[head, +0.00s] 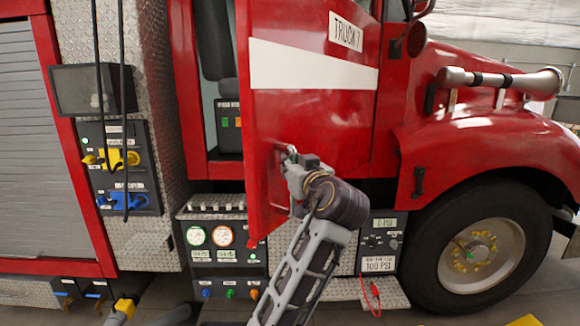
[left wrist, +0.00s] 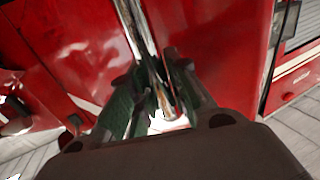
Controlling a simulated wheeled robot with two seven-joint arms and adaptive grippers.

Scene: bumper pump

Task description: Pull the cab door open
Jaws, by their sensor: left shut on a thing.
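The red cab door (head: 322,115), with a white stripe and a "TRUCK 7" label, stands partly open in the head view. Its free edge is swung out toward me, and its right side meets the cab. The cab opening (head: 220,75) shows left of it, with a dark seat inside. My left gripper (head: 295,172) is at the lower door, shut on the metal door handle (head: 291,151). In the left wrist view the chrome handle (left wrist: 134,25) runs between the fingers of the left gripper (left wrist: 158,88). The fingers partly hide the handle. My right gripper is not in view.
A gauge panel (head: 225,246) and a step (head: 215,202) sit below the opening. A pump control panel (head: 379,243) sits below the door, by the front wheel (head: 480,250). A valve panel (head: 120,168) and grey shutter (head: 35,150) are at left.

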